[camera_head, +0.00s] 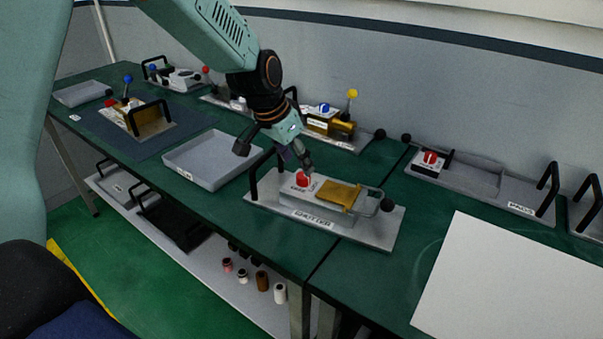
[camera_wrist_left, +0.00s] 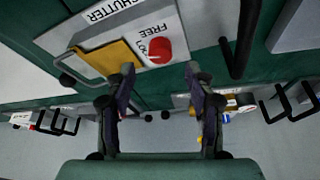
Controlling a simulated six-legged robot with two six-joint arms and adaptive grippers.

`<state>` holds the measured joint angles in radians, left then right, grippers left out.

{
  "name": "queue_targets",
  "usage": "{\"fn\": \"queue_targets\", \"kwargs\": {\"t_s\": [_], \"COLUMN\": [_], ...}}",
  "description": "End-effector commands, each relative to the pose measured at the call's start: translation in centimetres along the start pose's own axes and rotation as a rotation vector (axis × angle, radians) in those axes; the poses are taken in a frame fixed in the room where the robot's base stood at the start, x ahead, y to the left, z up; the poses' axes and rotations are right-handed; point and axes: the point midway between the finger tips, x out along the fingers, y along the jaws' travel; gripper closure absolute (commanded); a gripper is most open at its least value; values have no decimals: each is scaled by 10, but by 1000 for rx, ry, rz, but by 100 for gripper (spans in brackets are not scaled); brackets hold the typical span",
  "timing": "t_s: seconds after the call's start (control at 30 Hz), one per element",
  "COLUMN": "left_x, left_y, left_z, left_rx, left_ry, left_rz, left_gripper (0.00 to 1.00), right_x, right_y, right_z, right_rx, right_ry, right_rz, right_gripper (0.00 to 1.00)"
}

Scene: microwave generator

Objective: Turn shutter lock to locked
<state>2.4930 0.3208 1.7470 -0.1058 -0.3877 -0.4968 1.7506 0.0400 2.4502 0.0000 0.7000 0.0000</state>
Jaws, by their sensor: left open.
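The shutter unit is a grey plate (camera_head: 378,232) with a "SHUTTER" label, a brass plate (camera_head: 340,194) and black handles, on the green bench. Its lock is a red knob (camera_head: 302,179) on a white block beside the brass plate. In the left wrist view the red knob (camera_wrist_left: 160,49) sits beside the word "FREE"; part of the other lettering is hidden. My left gripper (camera_head: 275,160) is open and empty, just above and behind the knob. In the left wrist view its fingers (camera_wrist_left: 159,78) are spread, with the knob beyond the gap between them. My right gripper is not visible.
A grey tray (camera_head: 213,168) stands left of the shutter unit. Behind is a brass unit (camera_head: 330,127) with a yellow-knobbed lever. To the right are another plate with a red knob (camera_head: 430,158) and a white board (camera_head: 508,285). Black upright handles stand near the gripper.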

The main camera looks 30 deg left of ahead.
Motion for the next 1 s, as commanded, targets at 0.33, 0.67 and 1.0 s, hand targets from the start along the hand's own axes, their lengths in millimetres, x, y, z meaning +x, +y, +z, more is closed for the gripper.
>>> {"fn": "queue_targets", "kwargs": {"t_s": [0.33, 0.67, 1.0], "left_x": [45, 49, 49], "left_y": [0, 0, 0], "left_z": [1, 0, 0], "left_rx": [-1, 1, 0], "left_ry": [-2, -1, -1], "left_rz": [0, 0, 0], "left_gripper": [46, 46, 73], "right_x": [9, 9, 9], "right_y": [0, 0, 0], "right_z": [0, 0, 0], "right_rx": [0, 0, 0], "right_ry": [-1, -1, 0], "right_rz": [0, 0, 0], "right_gripper": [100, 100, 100]}}
